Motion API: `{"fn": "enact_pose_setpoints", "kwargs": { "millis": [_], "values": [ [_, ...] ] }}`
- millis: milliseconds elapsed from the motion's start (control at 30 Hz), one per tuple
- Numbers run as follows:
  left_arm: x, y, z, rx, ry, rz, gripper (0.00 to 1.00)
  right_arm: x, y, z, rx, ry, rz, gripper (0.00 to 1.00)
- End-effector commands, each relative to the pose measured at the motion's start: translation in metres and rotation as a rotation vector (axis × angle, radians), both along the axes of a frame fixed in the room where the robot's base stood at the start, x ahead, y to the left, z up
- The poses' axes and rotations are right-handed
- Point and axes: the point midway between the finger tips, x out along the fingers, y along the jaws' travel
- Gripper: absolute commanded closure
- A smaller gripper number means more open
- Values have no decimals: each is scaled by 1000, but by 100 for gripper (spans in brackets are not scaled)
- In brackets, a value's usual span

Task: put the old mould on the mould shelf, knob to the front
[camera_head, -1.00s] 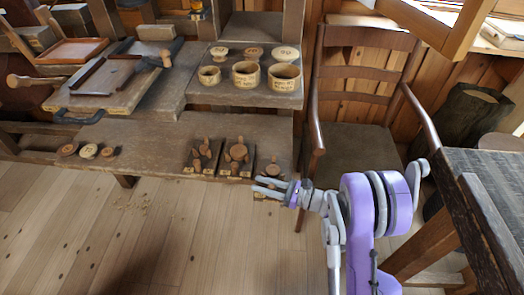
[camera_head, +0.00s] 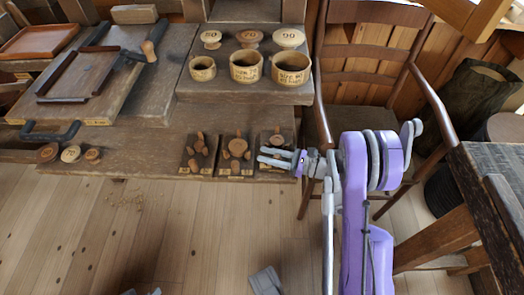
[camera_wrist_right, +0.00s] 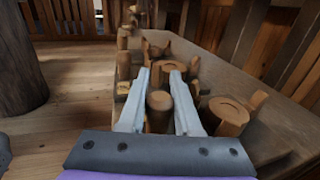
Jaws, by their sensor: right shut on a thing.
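Three dark boards on the low bench carry brown turned wooden moulds with pegs and knobs: the left mould (camera_head: 199,143), the middle mould (camera_head: 236,147) and the right mould (camera_head: 276,139). I cannot tell which is the old one. My right gripper (camera_head: 262,156) reaches in from the right, at the front of the right board. In the wrist view its fingers (camera_wrist_right: 158,100) are closed on a short round wooden knob (camera_wrist_right: 159,112). The gripper partly hides the right board. Two pale tips at the bottom edge may be my left gripper (camera_head: 142,292).
The shelf above holds several turned rings, such as the right ring (camera_head: 290,70), with numbered discs (camera_head: 288,38) behind. Three small discs (camera_head: 71,153) lie at the bench's left. The bench (camera_head: 140,145) is bare between. A chair (camera_head: 365,60) and a dark table (camera_head: 500,185) stand right.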

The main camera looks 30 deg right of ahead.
Motion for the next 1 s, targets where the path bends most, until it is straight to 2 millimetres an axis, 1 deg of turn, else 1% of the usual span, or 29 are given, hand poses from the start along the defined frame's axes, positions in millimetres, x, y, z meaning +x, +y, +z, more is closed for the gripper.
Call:
{"fn": "enact_pose_setpoints", "kwargs": {
  "millis": [200, 333, 367, 500, 533, 800, 900, 1000],
  "values": [
    [-1, 0, 0, 0, 0, 0, 50, -1, 1, 1, 1, -1, 2, 100],
    [0, 0, -3, 0, 1, 0, 50, -1, 1, -3, 1, -1, 2, 100],
    [0, 0, -4, 0, 1, 0, 50, -1, 1, -4, 1, 1, 2, 66],
    [0, 0, -3, 0, 1, 0, 50, -1, 1, -3, 1, 1, 2, 41],
    [0, 0, -3, 0, 1, 0, 50, -1, 1, -3, 1, 1, 2, 38],
    [0, 0, -2, 0, 1, 0, 50, -1, 1, -2, 1, 1, 2, 38],
    [-1, 0, 3, 0, 0, 0, 50, -1, 1, 3, 0, 0, 2, 38],
    [-1, 0, 4, 0, 0, 0, 50, -11, -10, 2, -1, -1, -1, 38]
  ]
}}
